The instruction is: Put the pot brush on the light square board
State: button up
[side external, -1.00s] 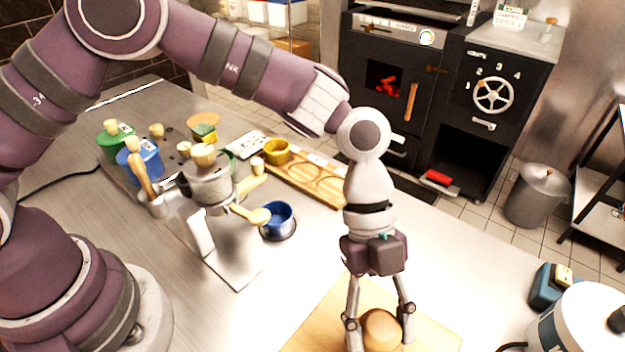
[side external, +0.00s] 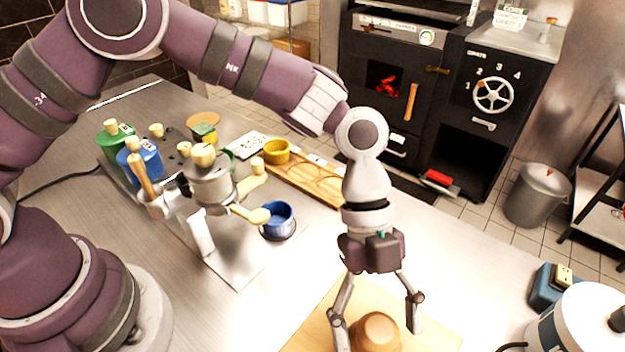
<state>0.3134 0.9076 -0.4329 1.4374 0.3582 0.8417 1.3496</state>
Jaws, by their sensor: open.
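A rounded tan-brown wooden object, which appears to be the pot brush (side external: 376,332), is on the light square board (side external: 308,336) at the bottom of the view. Its lower part is cut off by the picture edge, so its bristles are not visible. My gripper (side external: 378,328) points down over the board. Its fingers are spread wide, one on each side of the brush, with a visible gap at the right finger. I cannot tell whether the left finger touches it.
A blue cup (side external: 278,218) and an espresso machine (side external: 208,190) stand left of the board. A wooden tray (side external: 318,183) with round recesses lies behind. A white pot (side external: 582,325) and a blue box (side external: 548,284) are at the right. Counter between board and pot is clear.

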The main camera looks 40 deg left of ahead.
jog(key=v, duration=1.1)
jog(key=s+a+r+n+t+y, duration=0.2)
jog(key=s+a+n+t, duration=0.1)
jog(key=a+n, duration=0.8)
jog(key=s+a+r+n+t+y, duration=0.1)
jog(key=s+a+n+t+y, duration=0.2)
jog(key=a+n+t, duration=0.3)
jog(key=a+n, duration=0.5)
jog(key=n, duration=0.3)
jog(key=shift+s+r+t, duration=0.15)
jog(key=shift+r+t, duration=0.15)
jog(key=shift+r, duration=0.1)
